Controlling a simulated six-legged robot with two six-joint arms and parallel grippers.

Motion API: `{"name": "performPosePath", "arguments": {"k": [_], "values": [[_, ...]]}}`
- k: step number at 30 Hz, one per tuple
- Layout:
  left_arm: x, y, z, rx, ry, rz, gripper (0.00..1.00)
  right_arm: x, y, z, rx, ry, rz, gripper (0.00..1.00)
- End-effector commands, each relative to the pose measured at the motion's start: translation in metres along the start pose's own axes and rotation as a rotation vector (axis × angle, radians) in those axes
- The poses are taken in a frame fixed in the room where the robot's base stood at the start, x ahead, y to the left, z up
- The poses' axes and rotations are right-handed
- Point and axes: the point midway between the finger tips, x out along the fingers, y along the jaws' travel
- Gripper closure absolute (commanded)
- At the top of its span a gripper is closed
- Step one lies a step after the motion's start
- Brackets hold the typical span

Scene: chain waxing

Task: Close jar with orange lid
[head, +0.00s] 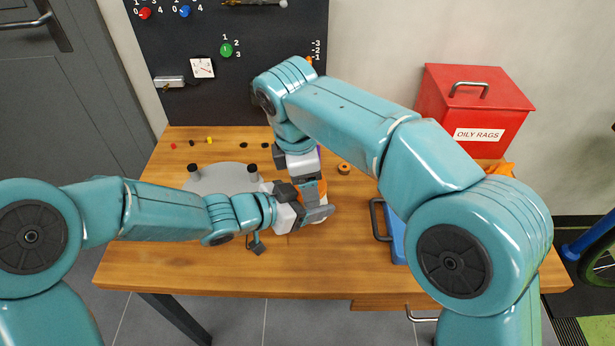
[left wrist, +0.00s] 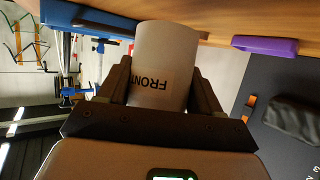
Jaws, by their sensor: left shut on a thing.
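My left gripper (head: 316,212) is shut on a pale jar near the table's middle. In the left wrist view the jar (left wrist: 167,60) stands between the two dark fingers (left wrist: 160,95), with a label reading "FRONT". In the head view the grippers mostly hide the jar. My right gripper (head: 308,185) points down from above, right by the left one. An orange patch (head: 322,187), likely the orange lid, shows beside its fingers. Whether the right fingers hold it, and whether it touches the jar, is hidden.
A purple object (left wrist: 265,45) lies on the wooden table (head: 180,270); a sliver shows behind my right gripper. A grey plate with black posts (head: 220,178) is on the left, a blue thing with a dark handle (head: 397,240) on the right. A red bin (head: 470,105) stands at back right.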

Motion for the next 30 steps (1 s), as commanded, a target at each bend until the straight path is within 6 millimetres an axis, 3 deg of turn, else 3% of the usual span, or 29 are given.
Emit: {"name": "performPosePath", "arguments": {"k": [10,11,12,13,20,30], "values": [[0.000,-0.001,0.000,-0.002,0.000,-0.002,1.00,0.000,0.000,0.000,0.070,0.000,-0.001,0.66],[0.000,-0.001,0.000,-0.002,0.000,-0.002,1.00,0.000,0.000,0.000,0.069,0.000,-0.001,0.19],[0.000,-0.001,0.000,-0.002,0.000,-0.002,1.00,0.000,0.000,0.000,0.069,0.000,-0.001,0.06],[0.000,-0.001,0.000,-0.002,0.000,-0.002,1.00,0.000,0.000,0.000,0.069,0.000,-0.001,0.04],[0.000,-0.001,-0.001,-0.002,0.001,-0.003,1.00,-0.002,-0.001,-0.001,0.067,0.001,-0.003,0.04],[0.000,-0.001,0.000,-0.001,0.000,-0.002,1.00,-0.042,0.000,-0.002,0.067,0.002,0.000,0.04]]}}
